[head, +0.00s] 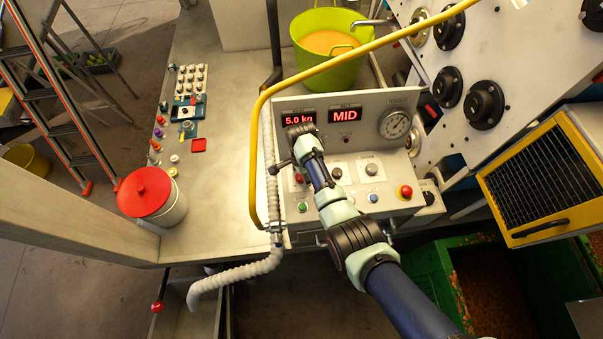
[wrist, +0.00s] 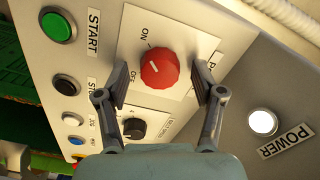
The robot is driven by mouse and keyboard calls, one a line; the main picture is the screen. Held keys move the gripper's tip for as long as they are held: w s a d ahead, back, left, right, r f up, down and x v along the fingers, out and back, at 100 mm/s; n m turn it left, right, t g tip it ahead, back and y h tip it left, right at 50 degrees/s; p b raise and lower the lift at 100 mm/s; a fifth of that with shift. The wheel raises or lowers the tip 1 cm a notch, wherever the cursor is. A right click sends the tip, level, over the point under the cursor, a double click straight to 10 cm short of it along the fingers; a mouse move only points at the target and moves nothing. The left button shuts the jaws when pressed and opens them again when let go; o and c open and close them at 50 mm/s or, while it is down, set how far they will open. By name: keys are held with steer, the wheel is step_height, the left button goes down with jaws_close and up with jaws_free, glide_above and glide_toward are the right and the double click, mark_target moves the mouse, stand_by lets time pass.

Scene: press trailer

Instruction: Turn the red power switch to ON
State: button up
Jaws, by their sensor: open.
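The red power switch (wrist: 159,69) is a round knob on a pale plate marked ON and OFF, seen in the wrist view. Its small white mark sits left of centre; I cannot tell exactly which label it points to. My gripper (wrist: 160,78) is open, one finger on each side of the knob, with gaps showing between the fingers and the knob. In the head view the red switch (head: 299,179) is partly visible beside my gripper (head: 287,164) at the left of the control panel (head: 333,203).
A black knob (wrist: 132,128) is close below the switch. A green START button (wrist: 58,26), a black button (wrist: 66,85) and a bright POWER lamp (wrist: 262,122) are nearby. A yellow rail (head: 254,150) and ribbed hose (head: 268,150) run left of the panel.

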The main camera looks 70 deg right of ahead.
step_height(320, 180, up, 12)
stand_by(0.4)
steer(key=shift+w+a, duration=0.1)
stand_by(0.4)
steer(key=w+a+r+n+t+h, duration=0.1)
steer(key=w+a+r+n+t, duration=0.2)
steer(key=w+a+n, duration=0.45)
steer(key=w+a+r+n+t+h, duration=0.2)
steer(key=w+a+r+n, duration=0.25)
steer(key=a, duration=0.55)
steer(key=s+a+r+n+t+y, duration=0.1)
steer(key=a+r+n+t, duration=0.1)
steer(key=a+r+n, duration=0.2)
steer(key=s+a+r+n+t+y, duration=0.1)
steer(key=a+r+n+t, duration=0.2)
steer(key=a, duration=0.8)
steer(key=s+a+r+n+t+y+p, duration=0.1)
steer(key=s+a+r+n+t, duration=0.1)
steer(key=a+r+n, duration=0.5)
steer(key=shift+a+t, duration=0.4)
steer(key=shift+a, duration=0.15)
steer(key=shift+w, duration=0.1)
steer(key=shift+r, duration=0.1)
